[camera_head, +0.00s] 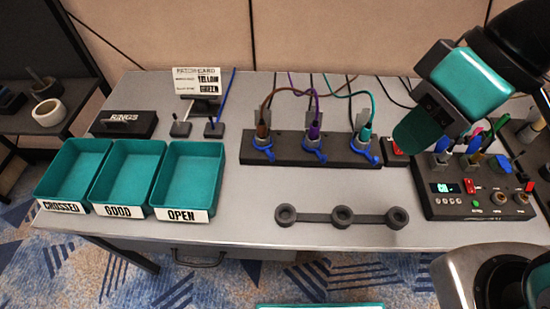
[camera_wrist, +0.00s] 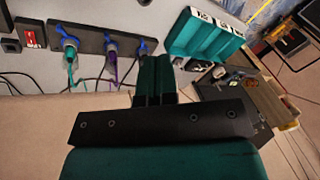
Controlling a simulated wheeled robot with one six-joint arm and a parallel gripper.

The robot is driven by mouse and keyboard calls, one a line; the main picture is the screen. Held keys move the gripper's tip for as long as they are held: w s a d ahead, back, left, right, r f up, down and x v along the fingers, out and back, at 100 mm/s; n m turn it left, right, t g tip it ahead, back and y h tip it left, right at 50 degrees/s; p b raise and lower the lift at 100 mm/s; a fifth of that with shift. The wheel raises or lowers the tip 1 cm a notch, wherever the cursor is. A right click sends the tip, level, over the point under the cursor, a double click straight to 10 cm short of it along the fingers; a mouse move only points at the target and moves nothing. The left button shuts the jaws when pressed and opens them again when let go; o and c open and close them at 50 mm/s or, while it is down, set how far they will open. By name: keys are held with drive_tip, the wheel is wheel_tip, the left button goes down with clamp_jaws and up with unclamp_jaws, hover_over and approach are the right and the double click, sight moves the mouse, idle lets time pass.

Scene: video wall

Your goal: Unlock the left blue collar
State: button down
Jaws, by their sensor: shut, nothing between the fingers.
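A dark strip (camera_head: 288,148) on the grey table holds three plugs, each with a blue collar at its base. The left blue collar (camera_head: 263,153) sits under the brown-cable plug; the middle collar (camera_head: 314,157) is under the purple one, the right collar (camera_head: 366,160) under the teal one. In the wrist view the strip (camera_wrist: 88,41) shows from the opposite side, and the left collar (camera_wrist: 148,45) is just beyond my fingertips. My gripper (camera_head: 407,141) is shut and empty, apart from the collars, to the right of the strip in the head view. Its fingers (camera_wrist: 155,62) show side by side.
Three teal bins (camera_head: 190,175), labelled CROSSED, GOOD and OPEN, stand at the left. A grey three-ring bar (camera_head: 342,216) lies in front of the strip. A control box (camera_head: 475,195) with plugs and knobs is at the right. Cables rise behind the strip.

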drive_tip(key=shift+f, duration=0.1)
drive_tip(key=w+a+f+m+t+y+b, duration=0.1)
drive_tip(key=w+f+m+b, duration=0.4)
drive_tip(key=f, duration=0.8)
drive_tip(key=w+a+f+m+t+y+b, duration=0.1)
drive_tip(key=w+f+m+t+y+b, duration=0.1)
drive_tip(key=w+f+m+b, duration=0.4)
drive_tip(key=w+f+y+b, duration=0.1)
drive_tip(key=w+f+b, duration=0.3)
drive_tip(key=w+f, duration=0.2)
drive_tip(key=shift+a+f+y+b, duration=0.3)
drive_tip(key=shift+f+b, duration=0.1)
drive_tip(key=shift+f, duration=0.55)
approach(274, 161)
drive_tip(key=f, duration=0.4)
drive_tip(key=shift+s+a+b, duration=0.1)
drive_tip(key=shift+a+b, duration=0.2)
drive_tip(key=shift+b, duration=0.05)
drive_tip(key=shift+w+a, duration=0.25)
drive_tip(key=shift+a, duration=0.4)
drive_tip(key=shift+w+a, duration=0.3)
drive_tip(key=shift+a, duration=0.35)
drive_tip(key=shift+w+a, duration=0.25)
drive_tip(key=shift+a, duration=0.4)
drive_tip(key=shift+s+t+p, duration=0.1)
drive_tip(key=shift+t+p, duration=0.2)
drive_tip(key=shift+p, duration=0.1)
